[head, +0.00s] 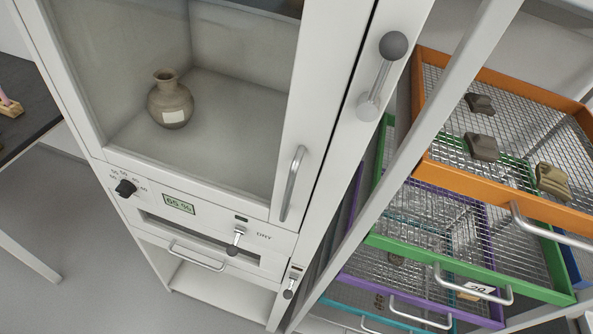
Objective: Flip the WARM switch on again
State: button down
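No label reading WARM is legible in the head view. A small toggle switch (290,289) sits low on the narrow right column of the white cabinet, its dark tip pointing down; I cannot read its label. Another toggle switch (236,241), beside the word DRY, is on the cabinet's front panel, also with its dark tip down. A small dark lamp or slot sits above it. My gripper is not in view.
A brown jar (170,101) with a pale label stands behind the cabinet's glass. A black dial (125,188), a display (179,204), a door handle (292,184) and a ball-ended lever (382,75) are on the cabinet. An orange mesh tray (470,186) with sherds juts out at right.

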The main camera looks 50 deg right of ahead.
aim_at(287, 293)
jog(key=k, duration=1.55)
jog(key=z, duration=0.5)
